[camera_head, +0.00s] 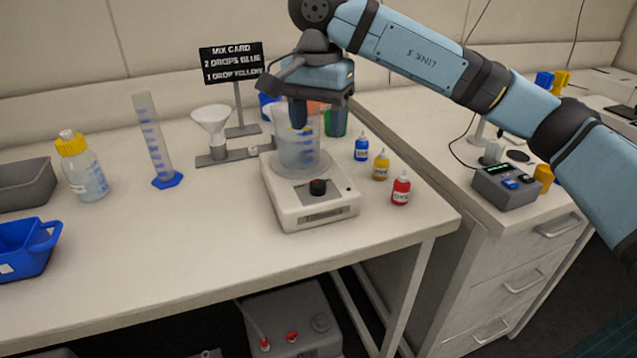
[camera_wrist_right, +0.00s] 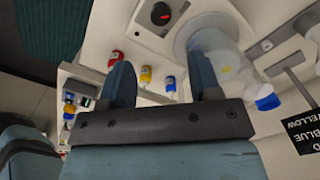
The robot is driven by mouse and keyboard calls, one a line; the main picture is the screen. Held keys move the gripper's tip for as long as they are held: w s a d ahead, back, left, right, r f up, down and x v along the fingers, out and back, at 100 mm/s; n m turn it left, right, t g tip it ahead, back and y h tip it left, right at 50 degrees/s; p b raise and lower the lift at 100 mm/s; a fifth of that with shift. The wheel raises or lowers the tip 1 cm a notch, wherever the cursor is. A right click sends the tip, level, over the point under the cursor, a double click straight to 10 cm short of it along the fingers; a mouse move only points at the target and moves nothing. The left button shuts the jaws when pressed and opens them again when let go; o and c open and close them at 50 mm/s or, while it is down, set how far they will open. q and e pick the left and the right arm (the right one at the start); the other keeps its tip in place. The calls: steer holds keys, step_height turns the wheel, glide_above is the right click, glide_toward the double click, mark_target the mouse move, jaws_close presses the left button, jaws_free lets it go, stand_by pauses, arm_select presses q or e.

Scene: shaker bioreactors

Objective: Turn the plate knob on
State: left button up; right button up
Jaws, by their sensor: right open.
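The plate is a white stirrer hotplate (camera_head: 318,214) on the bench, with a black knob (camera_head: 318,187) on its front panel. In the right wrist view the knob (camera_wrist_right: 160,14) has a red mark and stands clear of the fingers. A clear beaker (camera_head: 297,150) with blue markings stands on the plate's round top; it also shows in the wrist view (camera_wrist_right: 222,62). My left gripper is out of view.
Blue (camera_head: 361,149), yellow (camera_head: 380,167) and red (camera_head: 401,188) dropper bottles stand right of the plate. A funnel stand (camera_head: 212,130), a mix card (camera_head: 231,63) and a measuring cylinder (camera_head: 152,140) are to the left and behind. Bench in front of the plate is clear.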

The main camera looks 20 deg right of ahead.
mark_target(318, 183)
step_height(318, 183, down, 10)
steer(key=shift+f+b, duration=0.1)
steer(key=shift+b, duration=0.7)
steer(key=shift+f, duration=0.7)
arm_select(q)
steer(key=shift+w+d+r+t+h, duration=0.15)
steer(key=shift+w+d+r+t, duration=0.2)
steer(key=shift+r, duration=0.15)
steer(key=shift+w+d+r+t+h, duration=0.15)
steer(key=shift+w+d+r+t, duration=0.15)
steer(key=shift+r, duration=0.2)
arm_select(e)
steer(key=shift+c, duration=0.4)
steer(key=c, duration=0.7)
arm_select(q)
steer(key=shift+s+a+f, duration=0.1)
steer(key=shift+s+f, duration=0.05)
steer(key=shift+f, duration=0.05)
arm_select(e)
steer(key=shift+c, duration=0.7)
